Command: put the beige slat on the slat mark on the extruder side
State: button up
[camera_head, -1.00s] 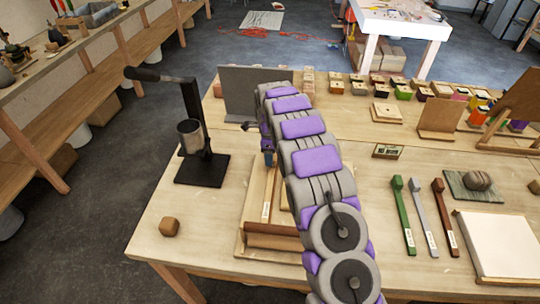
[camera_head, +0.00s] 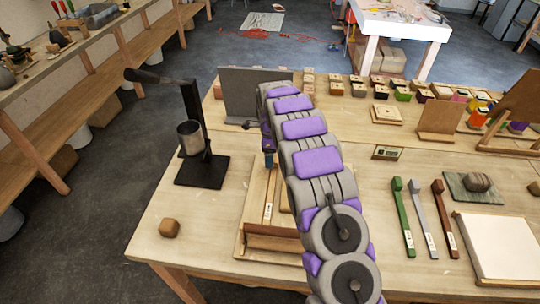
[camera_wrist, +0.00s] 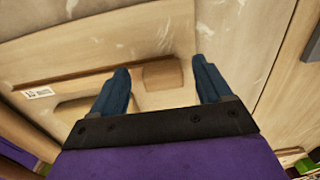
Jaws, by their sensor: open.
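The black extruder (camera_head: 205,165), with its lever and metal cup, stands at the left of the table. To its right lies a wooden board (camera_head: 243,238). A long beige slat (camera_head: 271,190) with a white label lies along the board's extruder side; the label also shows in the wrist view (camera_wrist: 38,93). My gripper (camera_wrist: 162,85) is open and empty, pointing down over the board, with a small brown block (camera_wrist: 162,73) showing between its fingers. My arm hides the right part of the board in the head view. I cannot make out a slat mark.
A grey upright panel (camera_head: 240,90) stands behind. Green, grey and brown tools (camera_head: 423,222) lie to the right.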

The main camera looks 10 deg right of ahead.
notch_tip(320, 180, up, 12)
jog(key=p, duration=0.2)
jog(key=shift+s+f, duration=0.2)
jog(key=shift+f, duration=0.05)
jog(key=s+r+n+g, duration=0.1)
jog(key=s+r+n, duration=0.45)
jog(key=s, duration=0.65)
jog(key=s+r+n, duration=0.5)
jog(key=s+r, duration=0.2)
jog(key=s, duration=0.5)
jog(key=s+f+n, duration=0.1)
jog(key=s+n, duration=0.4)
jog(key=s, duration=0.9)
jog(key=s+f+n+g, duration=0.1)
jog(key=s+n, duration=0.5)
jog(key=s, duration=0.8)
jog(key=shift+s+f, duration=0.2)
jog(key=shift+f, duration=0.25)
jog(key=shift+d, duration=0.1)
jog(key=shift+c, duration=0.3)
